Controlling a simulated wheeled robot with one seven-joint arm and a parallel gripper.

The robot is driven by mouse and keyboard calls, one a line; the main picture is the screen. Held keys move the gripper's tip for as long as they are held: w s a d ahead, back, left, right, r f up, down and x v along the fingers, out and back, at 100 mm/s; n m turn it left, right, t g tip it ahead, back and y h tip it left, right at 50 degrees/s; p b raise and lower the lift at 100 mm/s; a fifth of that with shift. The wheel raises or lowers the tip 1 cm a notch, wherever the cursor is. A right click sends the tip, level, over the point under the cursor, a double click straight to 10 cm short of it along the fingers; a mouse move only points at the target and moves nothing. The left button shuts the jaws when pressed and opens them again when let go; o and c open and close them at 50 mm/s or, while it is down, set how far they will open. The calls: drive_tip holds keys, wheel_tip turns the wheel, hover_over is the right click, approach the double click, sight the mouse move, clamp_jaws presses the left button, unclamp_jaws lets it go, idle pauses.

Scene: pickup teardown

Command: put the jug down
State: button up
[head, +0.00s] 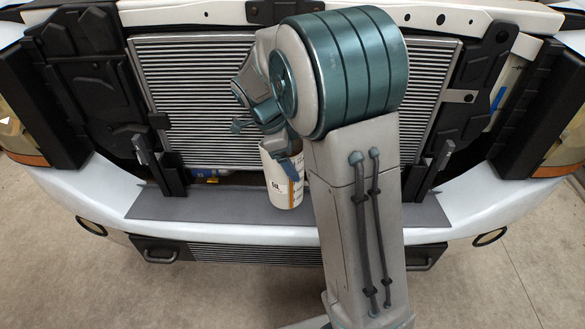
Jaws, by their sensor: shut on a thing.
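The jug (283,184) is white with orange and dark label markings. It hangs upright in front of the radiator, over the grey front ledge of the pickup, left of my forearm. My gripper (290,165) is at the jug's top right rim and shut on it. My arm covers part of the gripper and the jug's right side. I cannot tell whether the jug's bottom touches the ledge.
The radiator (190,90) stands behind, with black brackets on both sides. The grey ledge (190,208) is bare left of the jug. The white bumper (90,195) curves around the front, with concrete floor (60,270) before it.

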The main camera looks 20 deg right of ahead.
drive_tip(key=shift+f, duration=1.95)
drive_tip(key=shift+f+b, duration=0.2)
drive_tip(key=shift+b, duration=0.2)
drive_tip(key=o, duration=2)
drive_tip(key=p+v, duration=0.2)
drive_tip(key=v, duration=1)
drive_tip(key=shift+s+d+f+n+t+y, duration=0.25)
drive_tip(key=shift+s+d+n+t+y, duration=0.4)
drive_tip(key=shift+s+n, duration=2.9)
drive_tip(key=shift+s+d+f+n+t+y, duration=0.4)
drive_tip(key=shift+s+n+y, duration=0.5)
drive_tip(key=shift+s+n, duration=2.65)
drive_tip(key=shift+s+d+f+n+t+y, duration=0.25)
drive_tip(key=shift+s+n+t+y, duration=0.45)
drive_tip(key=shift+s+n, duration=2.85)
